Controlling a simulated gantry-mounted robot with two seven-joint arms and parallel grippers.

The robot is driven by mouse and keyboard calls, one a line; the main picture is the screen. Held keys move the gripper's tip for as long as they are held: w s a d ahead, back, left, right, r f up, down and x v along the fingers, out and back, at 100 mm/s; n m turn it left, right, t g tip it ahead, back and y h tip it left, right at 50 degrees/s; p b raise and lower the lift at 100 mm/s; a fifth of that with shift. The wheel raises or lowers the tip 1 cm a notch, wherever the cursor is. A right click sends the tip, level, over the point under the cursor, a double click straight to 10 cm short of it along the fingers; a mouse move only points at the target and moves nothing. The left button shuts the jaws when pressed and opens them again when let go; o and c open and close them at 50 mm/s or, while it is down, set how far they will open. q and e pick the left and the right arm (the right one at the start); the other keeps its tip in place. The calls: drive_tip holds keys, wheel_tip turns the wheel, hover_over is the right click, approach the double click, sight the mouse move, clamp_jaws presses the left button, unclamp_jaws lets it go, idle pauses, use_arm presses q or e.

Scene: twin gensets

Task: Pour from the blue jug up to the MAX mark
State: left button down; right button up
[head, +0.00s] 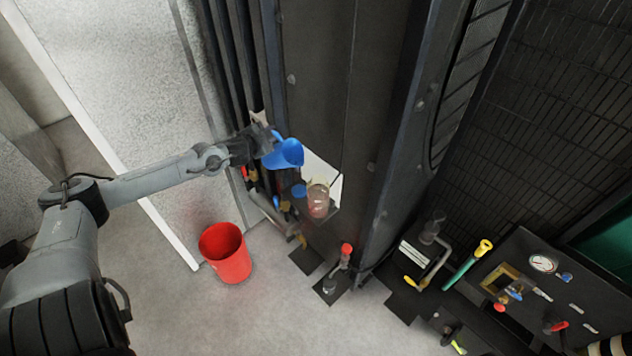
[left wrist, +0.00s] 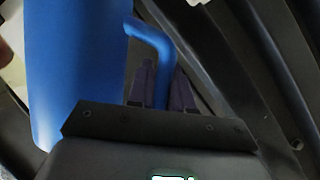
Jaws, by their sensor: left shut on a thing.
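The blue jug (head: 284,153) is in my left gripper (head: 262,145), held up beside the dark genset panel and tilted in the head view. In the left wrist view, the jug (left wrist: 75,70) fills the left side, and my left gripper (left wrist: 160,88) is shut on its handle (left wrist: 152,38). A clear container (head: 318,198) with a pinkish tint stands below and right of the jug. A blue round cap (head: 299,190) is beside it. The MAX mark is too small to make out. My right gripper is not in view.
A red bucket (head: 226,253) stands on the floor below my left arm. A valve with a red knob (head: 345,250) is right of it. A panel with a gauge (head: 543,263) and a green-and-yellow handle (head: 468,264) are at lower right. Open floor lies at bottom centre.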

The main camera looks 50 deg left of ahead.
use_arm(q)
drive_tip(key=a+f+n+t+h+b, duration=0.1)
drive_tip(key=a+f+n+h+b, duration=0.1)
drive_tip(key=f, duration=0.4)
drive_tip(key=a+f+n+h+b, duration=0.2)
drive_tip(key=f+n+h+b, duration=0.1)
drive_tip(key=f, duration=0.3)
drive_tip(key=shift+s+a+f+n+t+b, duration=0.2)
drive_tip(key=shift+s+n+t+b, duration=0.15)
drive_tip(key=shift+n, duration=0.25)
drive_tip(key=shift+w+d, duration=0.1)
drive_tip(key=shift+r, duration=0.1)
wheel_tip(320, 180, up, 6)
drive_tip(key=p, duration=0.5)
